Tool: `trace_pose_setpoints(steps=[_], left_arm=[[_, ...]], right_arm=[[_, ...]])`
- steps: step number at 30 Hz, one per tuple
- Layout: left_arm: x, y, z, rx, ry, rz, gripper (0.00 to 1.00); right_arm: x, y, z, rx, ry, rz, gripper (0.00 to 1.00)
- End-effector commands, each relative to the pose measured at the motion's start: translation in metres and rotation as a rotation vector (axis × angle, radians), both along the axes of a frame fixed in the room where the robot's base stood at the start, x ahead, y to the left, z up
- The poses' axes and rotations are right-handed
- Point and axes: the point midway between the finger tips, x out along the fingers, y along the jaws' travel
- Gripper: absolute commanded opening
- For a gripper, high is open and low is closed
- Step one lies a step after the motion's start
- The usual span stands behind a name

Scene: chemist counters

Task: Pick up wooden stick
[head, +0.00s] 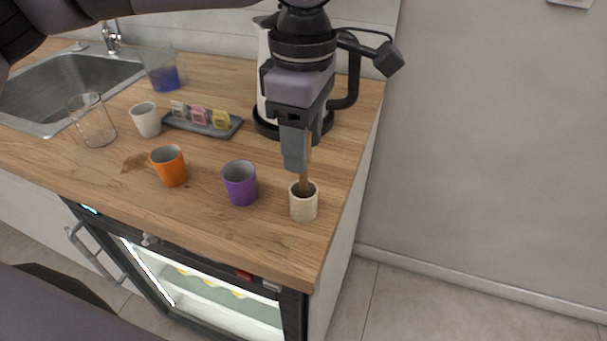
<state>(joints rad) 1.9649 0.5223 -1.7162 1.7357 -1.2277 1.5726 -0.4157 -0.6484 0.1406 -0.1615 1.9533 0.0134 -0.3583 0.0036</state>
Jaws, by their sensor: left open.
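The wooden stick (306,173) stands nearly upright in a small cream cup (304,204) near the right front corner of the wooden counter. My left gripper (299,165) points down right above this cup, with its fingers at the stick's upper part. The gripper is open. One finger covers part of the stick, so I cannot tell whether it touches it. The stick's lower end is hidden inside the cup. My right gripper is not in view.
A purple cup (240,184), an orange cup (169,166) and a white cup (146,119) stand to the left. A dark tray (203,124) holds small packets. A kettle (262,75) stands behind my gripper. The counter ends just right of the cream cup.

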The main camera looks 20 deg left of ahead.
Motion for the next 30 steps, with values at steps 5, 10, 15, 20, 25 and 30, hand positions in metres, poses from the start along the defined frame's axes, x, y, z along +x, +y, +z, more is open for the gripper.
trace_pose_setpoints(steps=[5,10,15,20,25,30], left_arm=[[-0.0003,-0.0002,-0.0114,-0.002,0.0,0.0,0.48],[-0.0002,-0.0003,-0.0115,-0.002,0.0,0.001,0.48],[-0.0002,-0.0003,-0.0112,-0.002,0.0,0.001,0.0],[-0.0002,-0.0004,-0.0111,-0.002,0.0,0.001,0.0],[-0.0002,-0.0004,-0.011,-0.002,0.0,0.001,0.0],[0.0001,-0.0006,-0.006,-0.002,-0.001,0.001,0.0]], right_arm=[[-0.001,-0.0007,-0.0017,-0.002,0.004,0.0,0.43],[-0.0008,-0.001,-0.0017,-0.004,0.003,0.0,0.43],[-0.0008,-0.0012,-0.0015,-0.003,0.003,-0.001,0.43],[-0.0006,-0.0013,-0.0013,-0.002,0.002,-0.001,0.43],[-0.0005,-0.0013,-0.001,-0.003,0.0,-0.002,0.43],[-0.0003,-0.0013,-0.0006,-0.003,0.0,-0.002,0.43]])
